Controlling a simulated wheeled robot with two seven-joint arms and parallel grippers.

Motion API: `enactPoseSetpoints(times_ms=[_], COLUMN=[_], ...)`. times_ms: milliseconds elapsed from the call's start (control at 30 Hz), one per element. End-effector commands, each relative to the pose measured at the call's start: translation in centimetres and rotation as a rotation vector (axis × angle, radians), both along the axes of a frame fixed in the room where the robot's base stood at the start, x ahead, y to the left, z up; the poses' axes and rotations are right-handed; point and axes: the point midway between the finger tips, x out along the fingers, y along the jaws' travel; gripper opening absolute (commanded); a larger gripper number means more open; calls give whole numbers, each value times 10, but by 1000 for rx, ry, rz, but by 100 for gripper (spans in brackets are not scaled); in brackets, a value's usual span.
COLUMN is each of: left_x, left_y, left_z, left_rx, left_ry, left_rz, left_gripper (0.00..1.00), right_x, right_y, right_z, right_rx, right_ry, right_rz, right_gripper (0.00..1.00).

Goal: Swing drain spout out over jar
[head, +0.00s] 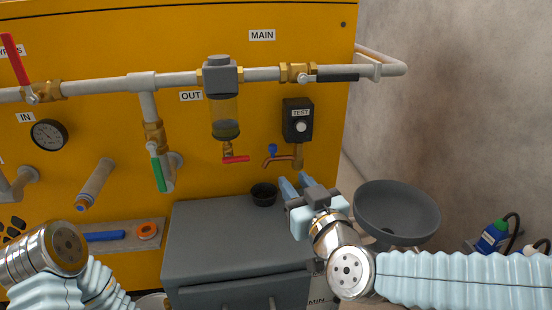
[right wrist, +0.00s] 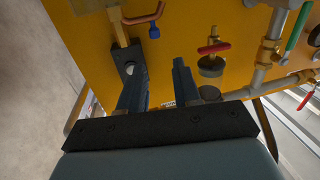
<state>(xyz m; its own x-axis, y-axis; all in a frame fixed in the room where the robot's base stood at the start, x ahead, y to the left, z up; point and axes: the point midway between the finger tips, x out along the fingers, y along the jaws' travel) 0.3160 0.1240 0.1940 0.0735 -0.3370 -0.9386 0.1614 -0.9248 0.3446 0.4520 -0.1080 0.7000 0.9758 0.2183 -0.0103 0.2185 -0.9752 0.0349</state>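The copper drain spout (head: 278,158) hangs below the black TEST box (head: 298,121), with a blue handle (head: 272,149) on it. Its outlet points left along the yellow panel. In the right wrist view the spout (right wrist: 150,16) is beyond the fingers. A small dark open cup (head: 263,194), the only jar-like thing near it, stands on the grey cabinet below and slightly left of the outlet. My right gripper (head: 295,180) is below and just right of the spout, apart from it. Its fingers are spread and empty in the right wrist view (right wrist: 158,72). My left gripper is out of view.
A filter bowl (head: 225,117) with a red drain handle (head: 236,159) hangs left of the spout. A green-handled valve (head: 158,173) is farther left. A grey round basin (head: 397,211) stands right of my right gripper. The grey cabinet top (head: 225,235) is mostly clear.

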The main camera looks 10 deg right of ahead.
Motion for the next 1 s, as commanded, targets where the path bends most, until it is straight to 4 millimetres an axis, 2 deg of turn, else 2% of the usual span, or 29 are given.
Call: enactPoseSetpoints(times_ms=[133, 267, 367, 500, 700, 833, 1000], left_x=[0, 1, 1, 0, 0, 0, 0], left_y=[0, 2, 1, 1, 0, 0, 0], left_z=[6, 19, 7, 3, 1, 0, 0], left_rx=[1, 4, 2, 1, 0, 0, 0], left_ry=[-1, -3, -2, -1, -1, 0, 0], left_rz=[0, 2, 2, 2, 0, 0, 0], left_gripper=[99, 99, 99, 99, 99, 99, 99], right_x=[7, 27, 50, 83, 118, 130, 135], right_y=[-5, -1, 4, 11, 17, 19, 20], right_z=[1, 3, -3, -3, -2, -1, -1], right_rx=[-22, -25, -22, -23, -21, -21, -19], right_ry=[-12, -12, -15, -14, -15, -14, -14], right_rz=[-32, -30, -28, -27, -28, -27, -26], right_gripper=[33, 33, 33, 33, 33, 33, 33])
